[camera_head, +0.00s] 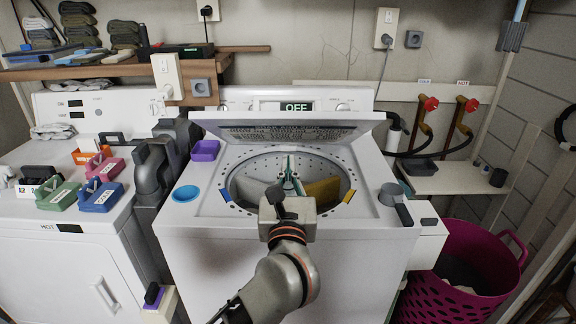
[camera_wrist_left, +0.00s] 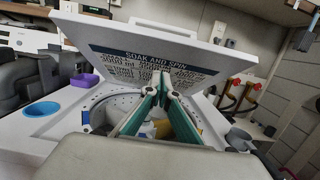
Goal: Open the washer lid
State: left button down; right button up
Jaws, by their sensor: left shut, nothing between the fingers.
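The white washer (camera_head: 190,240) stands in the middle of the head view. Its lid (camera_head: 287,132) is raised and tilted at the back, with the printed underside facing me. The lid also fills the upper part of the left wrist view (camera_wrist_left: 150,48), where "SOAK AND SPIN" is readable. The round tub opening below is uncovered. My left gripper (camera_head: 289,163) is over the tub, just in front of the lid's underside. Its green-edged fingers (camera_wrist_left: 160,80) are shut and empty; whether their tips touch the lid I cannot tell. My right gripper is out of view.
A blue round dish (camera_head: 186,193) and a purple tray (camera_head: 205,150) sit on the washer's left rim. A white dryer (camera_head: 60,270) with coloured blocks stands left. A pink basket (camera_head: 465,270) and a small shelf (camera_head: 455,178) with taps above are right. The control panel (camera_head: 297,105) reads "OFF".

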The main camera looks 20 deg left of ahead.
aim_at(289, 121)
pick_arm(q)
jog(key=w+r, duration=0.1)
jog(key=w, duration=0.1)
jog(key=w+a+r+p, duration=0.1)
jog(key=w, duration=0.2)
jog(key=w+a+r, duration=0.1)
jog(key=w+r, duration=0.1)
jog(key=shift+w+a+r, duration=0.1)
jog(key=shift+w+a, duration=0.05)
jog(key=shift+w, duration=0.25)
jog(key=shift+w+r, duration=0.1)
jog(key=shift+w, duration=0.1)
